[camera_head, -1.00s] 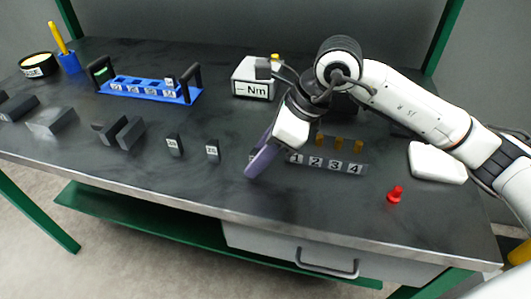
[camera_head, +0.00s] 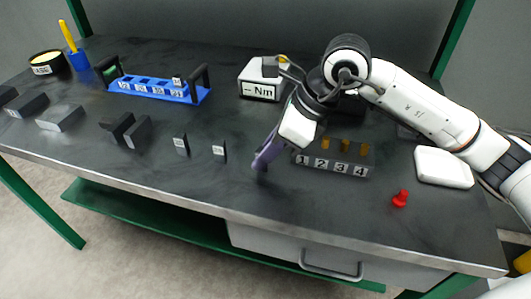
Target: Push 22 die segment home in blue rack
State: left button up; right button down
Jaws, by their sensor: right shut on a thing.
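The blue rack (camera_head: 150,92) stands at the back left, with a dark handle at each end and white number labels along its front. One die segment (camera_head: 177,82) with a white label stands up in it near the right end; its number is too small to read for sure. Two more dark labelled die segments, one to the left (camera_head: 181,145) and one to the right (camera_head: 219,151), stand on the table. My right gripper (camera_head: 264,158), with purple fingers, is low over the table right of these, shut on a small dark block (camera_head: 262,166), mostly hidden. My left gripper is out of view.
A dark block numbered 1 to 4 (camera_head: 330,164) with brass pins stands right of my right gripper. A "Nm" box (camera_head: 260,80) is behind. A red piece (camera_head: 400,199) and a white pad (camera_head: 443,167) lie right. Grey blocks (camera_head: 60,118) lie left. The front middle is clear.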

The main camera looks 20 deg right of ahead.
aim_at(260, 149)
jog(key=shift+r+p, duration=0.8)
jog(key=shift+r, duration=0.9)
jog(key=shift+f, duration=0.1)
